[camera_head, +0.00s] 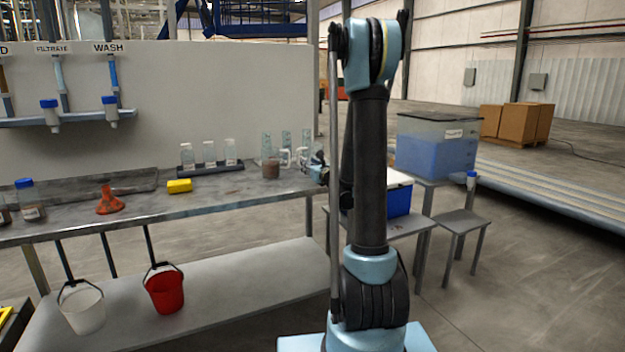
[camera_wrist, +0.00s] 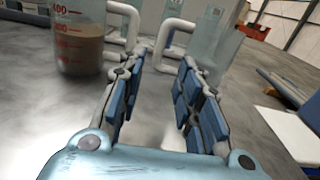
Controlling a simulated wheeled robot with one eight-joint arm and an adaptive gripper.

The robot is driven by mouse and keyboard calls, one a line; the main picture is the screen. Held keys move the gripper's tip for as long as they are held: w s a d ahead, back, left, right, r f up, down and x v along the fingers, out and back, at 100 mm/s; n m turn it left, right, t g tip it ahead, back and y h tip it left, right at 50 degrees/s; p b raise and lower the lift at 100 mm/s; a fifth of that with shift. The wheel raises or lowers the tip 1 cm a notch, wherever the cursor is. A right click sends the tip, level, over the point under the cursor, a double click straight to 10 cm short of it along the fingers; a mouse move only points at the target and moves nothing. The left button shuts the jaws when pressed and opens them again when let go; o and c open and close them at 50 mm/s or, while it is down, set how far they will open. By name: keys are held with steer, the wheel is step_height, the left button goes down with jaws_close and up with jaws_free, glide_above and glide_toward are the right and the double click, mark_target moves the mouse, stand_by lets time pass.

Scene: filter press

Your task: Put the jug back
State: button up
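A clear jug with red graduations holds brown liquid in the wrist view (camera_wrist: 78,42), upright at the upper left. It also shows in the head view (camera_head: 271,170), on the bench near its right end. A pale handle (camera_wrist: 134,22) shows at its right side. My gripper (camera_wrist: 163,64) is open, its two blue-padded fingers apart with bare bench between them. It is to the right of the brown jug. Another pale handle (camera_wrist: 176,24) shows just beyond the fingertips, beside a clear, empty-looking vessel (camera_wrist: 213,35). In the head view my gripper (camera_head: 319,170) is partly hidden by my arm.
Several clear vessels (camera_head: 286,139) stand behind the jug. A blue-and-white box (camera_head: 398,198) sits on a lower table right of the bench. The bench front is mostly clear.

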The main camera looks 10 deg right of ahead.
steer(key=s+a+n+g, duration=0.1)
steer(key=s+a+n, duration=0.1)
steer(key=s+n, duration=0.1)
steer(key=s+a+n+g+y, duration=0.1)
steer(key=s+a+n, duration=0.1)
steer(key=s+n, duration=0.1)
steer(key=s+a+r+n+g+y, duration=0.1)
steer(key=s+n, duration=0.3)
steer(key=shift+a+g, duration=0.4)
steer(key=s+d+f+n+g+h, duration=0.15)
steer(key=s+f+n+g, duration=0.3)
steer(key=s+n, duration=0.6)
steer(key=s+f+n+g+h, duration=0.25)
steer(key=s+f+n, duration=0.3)
steer(key=s, duration=0.95)
steer(key=s+d+f+n+g+h, duration=0.2)
steer(key=s+d+n, duration=0.1)
steer(key=s, duration=0.3)
steer(key=s+d+f+n+g+h, duration=0.1)
steer(key=s+d+f+n+g, duration=0.1)
steer(key=s+d, duration=0.4)
steer(key=shift+s+f+n+h, duration=0.4)
steer(key=shift+s+f+n, duration=0.2)
steer(key=shift+f, duration=0.05)
